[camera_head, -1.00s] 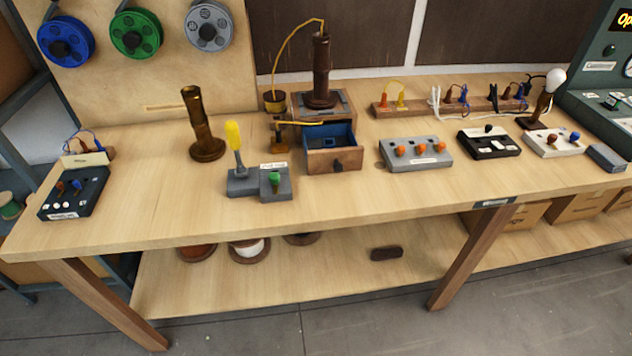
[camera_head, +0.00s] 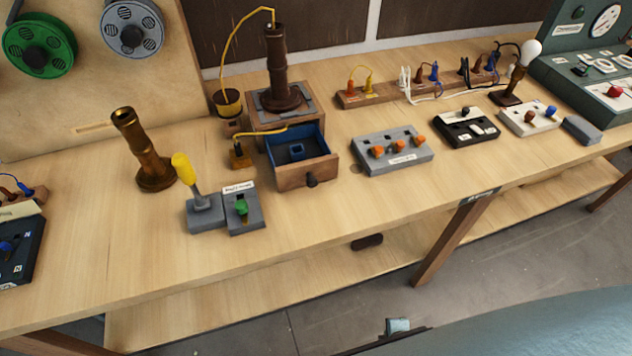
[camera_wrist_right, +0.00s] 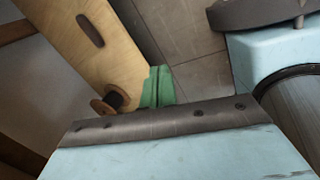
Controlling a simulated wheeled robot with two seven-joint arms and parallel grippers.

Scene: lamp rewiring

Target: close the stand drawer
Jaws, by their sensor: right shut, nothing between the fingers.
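The wooden stand (camera_head: 262,120) sits on the workbench with a dark brown turned column on its top. Its drawer (camera_head: 308,171) is pulled out toward the front of the bench. My right gripper (camera_wrist_right: 157,87) shows in the right wrist view as green fingers, shut and empty. It is over the floor and lower shelf, away from the drawer. My left gripper is in no view.
A grey switch block with a yellow lever (camera_head: 205,212) stands front-left of the drawer, and a grey box with orange knobs (camera_head: 392,150) stands to its right. A brass column (camera_head: 143,150) stands farther left. The bench in front of the drawer is clear.

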